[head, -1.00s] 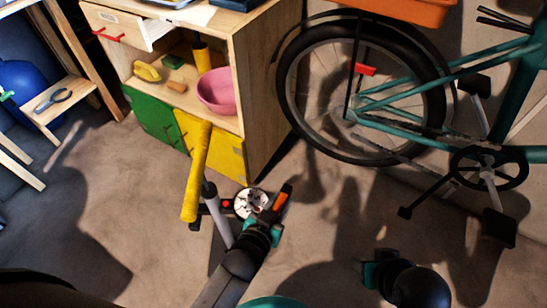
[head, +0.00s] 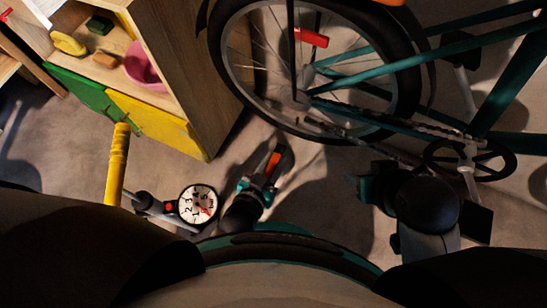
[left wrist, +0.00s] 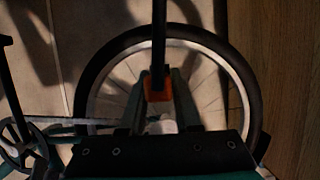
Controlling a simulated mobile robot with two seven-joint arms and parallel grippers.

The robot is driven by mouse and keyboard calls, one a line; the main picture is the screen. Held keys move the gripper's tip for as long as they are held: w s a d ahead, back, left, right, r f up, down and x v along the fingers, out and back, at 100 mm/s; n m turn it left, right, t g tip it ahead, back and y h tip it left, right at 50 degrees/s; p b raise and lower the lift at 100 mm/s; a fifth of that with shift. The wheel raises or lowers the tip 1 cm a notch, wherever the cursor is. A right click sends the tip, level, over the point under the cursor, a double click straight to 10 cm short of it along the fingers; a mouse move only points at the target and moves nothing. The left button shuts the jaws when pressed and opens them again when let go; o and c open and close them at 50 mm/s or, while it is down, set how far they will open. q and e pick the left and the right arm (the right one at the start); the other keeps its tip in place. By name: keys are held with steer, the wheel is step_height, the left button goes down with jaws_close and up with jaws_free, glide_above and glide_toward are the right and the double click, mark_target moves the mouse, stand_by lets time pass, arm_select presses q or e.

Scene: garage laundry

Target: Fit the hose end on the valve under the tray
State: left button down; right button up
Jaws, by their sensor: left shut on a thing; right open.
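My left gripper (head: 266,176) is shut on an orange and black piece (head: 275,160), which looks like the hose end. The left wrist view shows its orange part (left wrist: 158,88) between the fingers, with a black bar running up from it. The bicycle wheel (head: 235,105) is beyond the gripper, apart from it. A red part (head: 311,37) sits among the spokes; I cannot tell whether it marks the valve. Only a sliver of the orange tray (head: 390,2) shows above the wheel. My right gripper (head: 366,189) is open and empty, below the bicycle. The hose cannot be made out.
The pump's yellow handle (head: 117,165) and round gauge (head: 198,204) stand left of my left gripper. A wooden cabinet (head: 185,65) with a pink bowl (head: 143,68) is behind them. The pedal crank (head: 468,160) is at right.

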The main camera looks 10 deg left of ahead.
mark_target(278, 152)
arm_select(q)
steer(key=shift+s, duration=0.1)
arm_select(e)
steer(key=shift+s, duration=0.1)
arm_select(q)
steer(key=shift+a+r+p, duration=0.1)
steer(key=shift+p, duration=0.2)
steer(key=w, duration=0.1)
steer(key=w+d, duration=0.1)
steer(key=w, duration=0.2)
steer(key=shift+w+d+b, duration=0.3)
steer(key=shift+w+b, duration=0.05)
steer(key=shift+w, duration=0.05)
steer(key=w+d+b, duration=0.1)
steer(key=w+d, duration=0.1)
steer(key=w, duration=0.5)
steer(key=shift+w+d+b, duration=0.25)
steer(key=shift+b, duration=0.15)
arm_select(e)
steer(key=shift+w+a+f+t+y, duration=0.2)
steer(key=shift+w+a+t+y, duration=0.2)
steer(key=shift+w+a+t, duration=0.5)
steer(key=shift+w+a+f+t+y, duration=0.2)
steer(key=shift+w+a+t+y, duration=0.2)
steer(key=shift+w+a+t, duration=0.5)
steer(key=shift+w+a, duration=0.1)
steer(key=shift+a, duration=0.2)
steer(key=shift+d, duration=0.1)
